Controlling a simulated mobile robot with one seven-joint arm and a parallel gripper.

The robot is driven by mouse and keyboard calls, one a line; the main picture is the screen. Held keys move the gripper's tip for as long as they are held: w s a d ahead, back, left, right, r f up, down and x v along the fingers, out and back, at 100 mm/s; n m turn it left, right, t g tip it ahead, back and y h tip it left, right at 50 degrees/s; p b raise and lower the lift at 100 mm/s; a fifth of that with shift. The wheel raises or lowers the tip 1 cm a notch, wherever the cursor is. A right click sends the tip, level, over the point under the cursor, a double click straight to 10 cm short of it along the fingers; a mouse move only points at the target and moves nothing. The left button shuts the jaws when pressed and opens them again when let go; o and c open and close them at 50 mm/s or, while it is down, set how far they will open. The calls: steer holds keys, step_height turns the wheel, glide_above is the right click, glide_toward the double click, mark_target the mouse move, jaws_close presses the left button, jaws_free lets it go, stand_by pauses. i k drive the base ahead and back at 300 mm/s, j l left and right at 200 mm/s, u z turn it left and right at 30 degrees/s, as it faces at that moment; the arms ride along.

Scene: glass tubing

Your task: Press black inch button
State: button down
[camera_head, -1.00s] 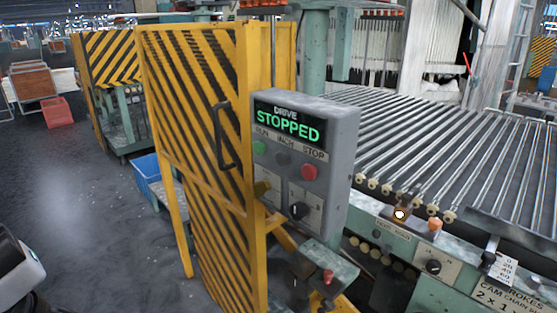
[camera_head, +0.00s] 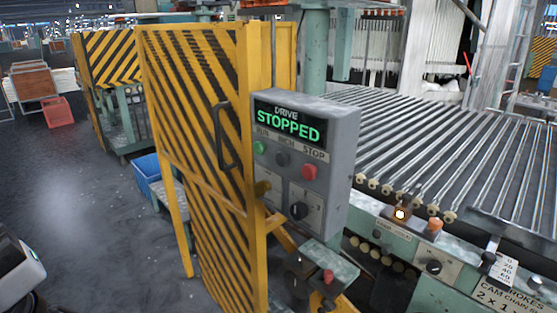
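A grey control box (camera_head: 338,150) stands at the centre, its front face turned toward the left and me. Below the display sit a green run button (camera_head: 260,148), a dark inch button (camera_head: 283,158) in the middle, and a red stop button (camera_head: 309,171). A dark rotary knob (camera_head: 298,210) is lower on the box. A light grey and dark part at the lower left edge may be my arm or gripper; its fingers cannot be made out. Nothing touches the inch button.
A yellow gate with black stripes (camera_head: 190,110) stands left of the box, with a handle sticking out. A roller conveyor (camera_head: 450,150) and a green panel with knobs (camera_head: 400,240) lie to the right. A red button on a green bracket (camera_head: 328,277) juts out below. Grey floor is open at left.

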mark_target(282, 159)
steer(key=j+u, duration=0.85)
